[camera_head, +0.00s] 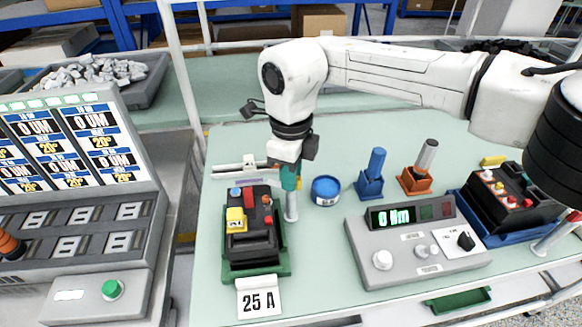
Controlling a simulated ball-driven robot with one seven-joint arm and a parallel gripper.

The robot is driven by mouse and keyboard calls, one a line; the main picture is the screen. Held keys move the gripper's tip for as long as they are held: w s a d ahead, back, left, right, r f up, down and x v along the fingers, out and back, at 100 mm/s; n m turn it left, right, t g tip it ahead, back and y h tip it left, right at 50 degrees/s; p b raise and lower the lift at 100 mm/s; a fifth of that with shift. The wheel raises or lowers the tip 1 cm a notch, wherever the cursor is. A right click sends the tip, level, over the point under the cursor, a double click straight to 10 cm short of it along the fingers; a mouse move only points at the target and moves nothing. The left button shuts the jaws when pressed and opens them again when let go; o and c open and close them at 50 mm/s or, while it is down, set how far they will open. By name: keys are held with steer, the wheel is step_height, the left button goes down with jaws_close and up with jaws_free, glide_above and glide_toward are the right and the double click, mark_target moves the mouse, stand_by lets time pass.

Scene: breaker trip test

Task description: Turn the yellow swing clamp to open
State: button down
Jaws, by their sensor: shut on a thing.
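The yellow swing clamp (299,184) shows only as a small yellow piece at the top of a silver post, right beside the black breaker (250,238). My gripper (290,182) comes down from above, its teal fingers shut on the clamp. The fingers hide most of the clamp, so its exact angle cannot be told. The breaker sits in a green tray (283,266) and has a yellow block (236,219), a red part and a blue knob on top.
A blue round tub (325,190), a blue holder (371,177) and an orange holder (415,180) stand right of the gripper. A grey meter box (415,250) is in front. A second black unit (507,197) is at right. A "25 A" card (260,300) stands in front.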

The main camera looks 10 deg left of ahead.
steer(key=m+p, duration=0.2)
steer(key=m, duration=0.4)
steer(key=m+p, duration=0.2)
steer(key=m, duration=0.3)
steer(key=shift+m, duration=0.4)
stand_by(0.3)
steer(key=c, duration=1.1)
jaws_free()
step_height(320, 180, up, 11)
steer(key=shift+f+b, duration=0.15)
steer(key=shift+b, duration=0.3)
